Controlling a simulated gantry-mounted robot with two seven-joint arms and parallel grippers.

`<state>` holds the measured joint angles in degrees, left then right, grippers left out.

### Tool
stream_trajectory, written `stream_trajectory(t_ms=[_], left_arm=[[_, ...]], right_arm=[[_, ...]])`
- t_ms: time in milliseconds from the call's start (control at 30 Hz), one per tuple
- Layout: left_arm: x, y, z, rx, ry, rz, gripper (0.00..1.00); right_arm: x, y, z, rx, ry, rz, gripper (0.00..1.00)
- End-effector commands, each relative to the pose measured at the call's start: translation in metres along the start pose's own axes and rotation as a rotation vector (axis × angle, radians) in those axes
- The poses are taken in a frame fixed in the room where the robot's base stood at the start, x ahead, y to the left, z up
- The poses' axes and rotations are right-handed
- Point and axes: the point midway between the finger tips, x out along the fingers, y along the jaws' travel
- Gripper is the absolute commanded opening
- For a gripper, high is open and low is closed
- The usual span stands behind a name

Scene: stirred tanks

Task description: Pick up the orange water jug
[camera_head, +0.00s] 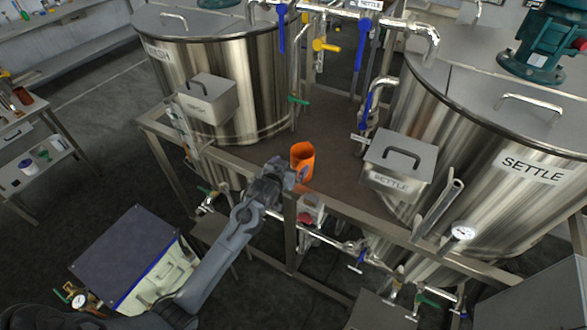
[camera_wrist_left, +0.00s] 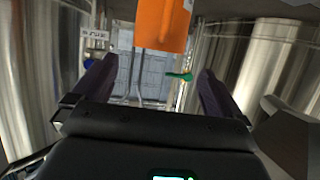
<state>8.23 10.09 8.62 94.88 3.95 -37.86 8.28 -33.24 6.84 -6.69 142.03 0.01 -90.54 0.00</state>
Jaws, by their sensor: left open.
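The orange jug (camera_head: 303,160) stands upright on the brown platform between the two steel tanks, near its front edge. My left gripper (camera_head: 290,177) is just in front of and to the left of the jug in the head view. In the left wrist view the jug (camera_wrist_left: 163,25) shows at the top centre, beyond the fingers. My left gripper (camera_wrist_left: 152,80) is open there, with two dark fingers apart and nothing between them. The jug's lower part and handle are not clearly visible. My right gripper is not in view.
The platform (camera_head: 340,150) has a metal frame along its front edge. A steel tank (camera_head: 265,90) stands at left, and the SETTLE tank (camera_head: 480,140) at right. A SETTLE box (camera_head: 395,165) sits right of the jug. Pipes with a green valve handle (camera_head: 298,100) rise behind it.

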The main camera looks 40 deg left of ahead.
Motion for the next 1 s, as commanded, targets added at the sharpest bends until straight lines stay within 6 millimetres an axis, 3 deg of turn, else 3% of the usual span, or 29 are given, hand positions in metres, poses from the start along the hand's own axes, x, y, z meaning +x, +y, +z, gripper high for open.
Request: stream_trajectory(t_ms=[300,633,1000], left_arm=[[0.037,0.000,-0.001,0.001,0.000,0.000,1.00],[0.051,0.001,0.000,0.001,-0.001,0.000,1.00],[0.088,0.003,0.004,0.001,-0.001,0.000,1.00]], right_arm=[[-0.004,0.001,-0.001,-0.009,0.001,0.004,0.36],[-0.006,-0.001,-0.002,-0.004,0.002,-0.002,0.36],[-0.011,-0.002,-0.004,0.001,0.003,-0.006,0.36]])
